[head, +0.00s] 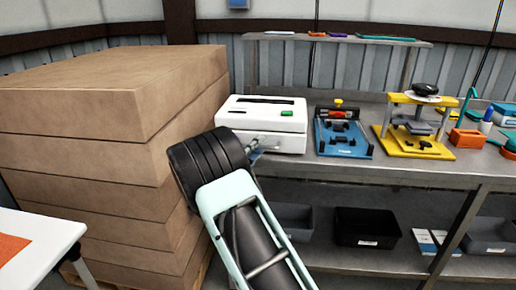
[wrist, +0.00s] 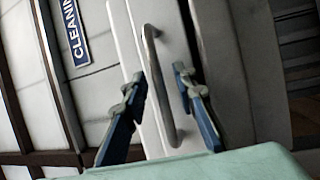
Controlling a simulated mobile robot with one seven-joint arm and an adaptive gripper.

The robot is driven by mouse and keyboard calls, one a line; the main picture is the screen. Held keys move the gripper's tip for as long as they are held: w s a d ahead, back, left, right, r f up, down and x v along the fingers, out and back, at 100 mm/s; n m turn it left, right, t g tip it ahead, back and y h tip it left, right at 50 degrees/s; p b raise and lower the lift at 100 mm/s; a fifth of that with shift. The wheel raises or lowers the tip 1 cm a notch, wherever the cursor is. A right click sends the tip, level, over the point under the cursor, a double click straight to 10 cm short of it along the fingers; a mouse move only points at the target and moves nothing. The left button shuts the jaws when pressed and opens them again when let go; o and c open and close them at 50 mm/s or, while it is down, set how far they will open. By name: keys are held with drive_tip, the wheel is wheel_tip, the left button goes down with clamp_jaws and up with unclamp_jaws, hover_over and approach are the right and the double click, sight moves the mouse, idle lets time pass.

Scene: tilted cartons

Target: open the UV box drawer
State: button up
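The UV box (head: 262,112) is a white box with a dark slot on top and a green patch at its front edge. It stands on the grey bench. In the wrist view its white front (wrist: 125,35) carries a curved metal bar handle (wrist: 150,50). My gripper (wrist: 160,85) is open, with one blue-and-grey finger on each side of the handle. A gap shows between the fingers and the bar, and I cannot tell any contact. In the head view my gripper (head: 257,146) is at the box's front, partly hidden by my arm. The drawer looks shut.
Stacked brown cartons (head: 90,120) stand close on the left. A blue fixture (head: 342,135) and a yellow stand (head: 415,138) are right of the box on the bench (head: 385,165). Dark bins (head: 367,228) sit on the shelf below. A white table (head: 45,235) is at lower left.

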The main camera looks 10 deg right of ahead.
drive_tip(key=shift+c, duration=0.2)
clamp_jaws()
idle(0.3)
drive_tip(key=s+a+b, duration=0.2)
drive_tip(key=s+a, duration=0.1)
drive_tip(key=s, duration=0.6)
drive_tip(key=s+a+b, duration=0.3)
drive_tip(key=s, duration=0.7)
drive_tip(key=shift+s, duration=0.15)
drive_tip(key=shift+a, duration=0.1)
drive_tip(key=shift+o, duration=0.2)
unclamp_jaws()
drive_tip(key=v, duration=1.2)
